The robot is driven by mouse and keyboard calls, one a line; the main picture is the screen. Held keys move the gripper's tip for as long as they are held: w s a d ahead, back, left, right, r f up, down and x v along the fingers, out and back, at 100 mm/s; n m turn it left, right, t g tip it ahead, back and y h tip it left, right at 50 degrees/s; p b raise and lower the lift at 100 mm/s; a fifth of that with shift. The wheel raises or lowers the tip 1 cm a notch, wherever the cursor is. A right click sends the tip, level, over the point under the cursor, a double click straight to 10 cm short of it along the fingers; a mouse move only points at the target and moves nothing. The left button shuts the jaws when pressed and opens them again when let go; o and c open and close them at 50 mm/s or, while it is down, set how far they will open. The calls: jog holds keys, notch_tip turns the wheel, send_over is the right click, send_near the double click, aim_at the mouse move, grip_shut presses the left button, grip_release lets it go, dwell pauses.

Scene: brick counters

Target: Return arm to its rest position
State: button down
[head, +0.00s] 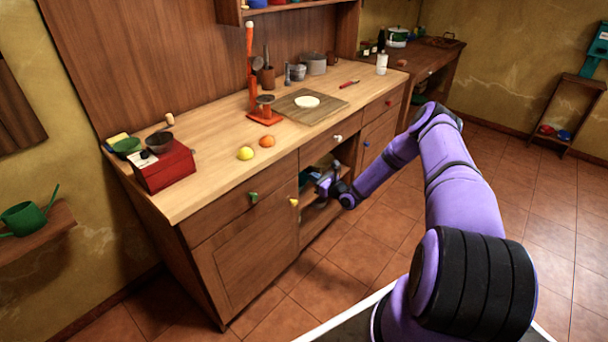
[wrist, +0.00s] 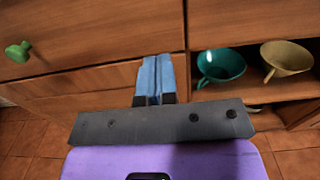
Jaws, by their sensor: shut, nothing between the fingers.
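My purple arm reaches from the lower right of the head view toward the front of the wooden counter (head: 215,196). My gripper (head: 325,184) is at the open cabinet in the counter's front, below the drawers. In the wrist view, the blue fingers of my gripper (wrist: 154,78) are together with nothing between them. They are in front of a wooden panel, left of the open shelf. The head view does not show whether the fingertips touch the wood.
A green knob (wrist: 18,51) sticks out on the left. On the counter are a red box (head: 166,168), a lemon (head: 245,153) and an orange (head: 267,141). The tiled floor (head: 375,228) beside the counter is clear.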

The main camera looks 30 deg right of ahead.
jog(key=v, duration=0.5)
jog(key=a+r+n+g+y, duration=0.4)
jog(key=a+r+n, duration=0.15)
jog(key=r, duration=0.45)
jog(key=a+r+n+g+y, duration=0.3)
jog(key=a+r+n, duration=0.25)
jog(key=r, duration=0.45)
jog(key=s+a+r+n+g+h, duration=0.1)
jog(key=s+a+r+n+g, duration=0.35)
jog(key=r, duration=0.35)
jog(key=s+a+r+n+g+h, duration=0.1)
jog(key=s+a+r+n+g, duration=0.3)
jog(key=r, duration=0.4)
jog(key=s+a+r+n+h, duration=0.4)
jog(key=s+r+n+h, duration=0.25)
jog(key=s+r, duration=0.8)
jog(key=s+d+r+n+t+h, duration=0.1)
jog(key=s+r+n+t+h, duration=0.1)
jog(key=s, duration=0.8)
jog(key=s+d+r+n+t+h, duration=0.1)
jog(key=s+d+r+n+h, duration=0.1)
jog(key=s, duration=0.8)
jog(key=shift+s+r+n+t+h, duration=0.15)
jog(key=shift+r+n+t+h, duration=0.2)
jog(key=shift+r+n, duration=0.4)
jog(key=shift+f, duration=0.15)
